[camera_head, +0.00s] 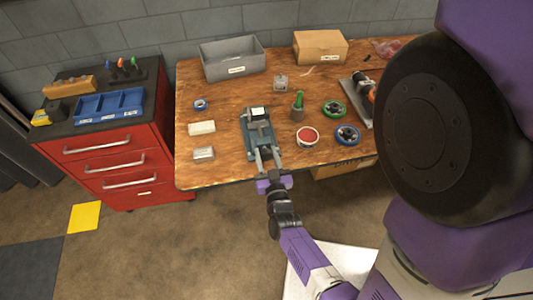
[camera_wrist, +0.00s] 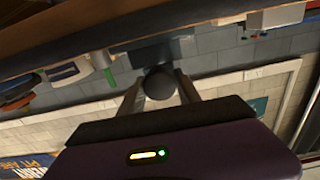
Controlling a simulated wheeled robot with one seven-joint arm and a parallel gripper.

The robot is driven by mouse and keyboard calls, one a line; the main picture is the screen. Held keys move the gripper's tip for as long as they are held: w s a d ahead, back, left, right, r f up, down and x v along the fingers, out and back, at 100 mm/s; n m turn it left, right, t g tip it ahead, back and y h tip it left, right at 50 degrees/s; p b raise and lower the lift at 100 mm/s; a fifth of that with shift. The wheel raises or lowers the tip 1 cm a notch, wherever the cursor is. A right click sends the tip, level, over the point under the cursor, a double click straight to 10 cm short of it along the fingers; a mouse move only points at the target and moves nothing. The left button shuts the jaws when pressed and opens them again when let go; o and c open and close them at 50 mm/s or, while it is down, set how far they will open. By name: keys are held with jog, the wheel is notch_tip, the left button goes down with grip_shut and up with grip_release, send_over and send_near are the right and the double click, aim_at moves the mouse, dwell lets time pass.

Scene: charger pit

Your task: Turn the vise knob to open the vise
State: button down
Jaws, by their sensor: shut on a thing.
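The vise (camera_head: 258,127) is a grey-green bench vise at the front middle of the wooden workbench, with something small and pale on its top. My gripper (camera_head: 265,163) reaches it from the front edge of the bench, with its fingers at the vise's near end. In the wrist view, a dark round vise knob (camera_wrist: 159,83) sits between the two fingers of my gripper (camera_wrist: 160,92), which are shut on it. The grey vise body (camera_wrist: 157,50) shows behind the knob. In the head view the knob is mostly hidden by my fingers.
The workbench (camera_head: 222,175) also holds a grey bin (camera_head: 232,62), a cardboard box (camera_head: 320,47), a green-handled tool in a cup (camera_head: 298,110), a round red-topped tin (camera_head: 307,136) and coloured wheels right of the vise. A red drawer cabinet (camera_head: 110,165) stands left. Floor in front is open.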

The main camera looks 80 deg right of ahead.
jog(key=n, duration=0.6)
jog(key=shift+f, duration=0.15)
jog(key=n+b, duration=0.1)
jog(key=n, duration=0.5)
jog(key=shift+w, duration=0.1)
jog(key=n+b, duration=0.2)
jog(key=n, duration=0.4)
jog(key=shift+f+b, duration=0.2)
jog(key=shift+b, duration=0.1)
jog(key=n+b, duration=0.2)
jog(key=n, duration=0.1)
jog(key=shift+n, duration=0.3)
jog(key=shift+n+b, duration=0.7)
jog(key=shift+n, duration=0.4)
jog(key=shift+r, duration=0.1)
jog(key=c, duration=0.9)
grip_release()
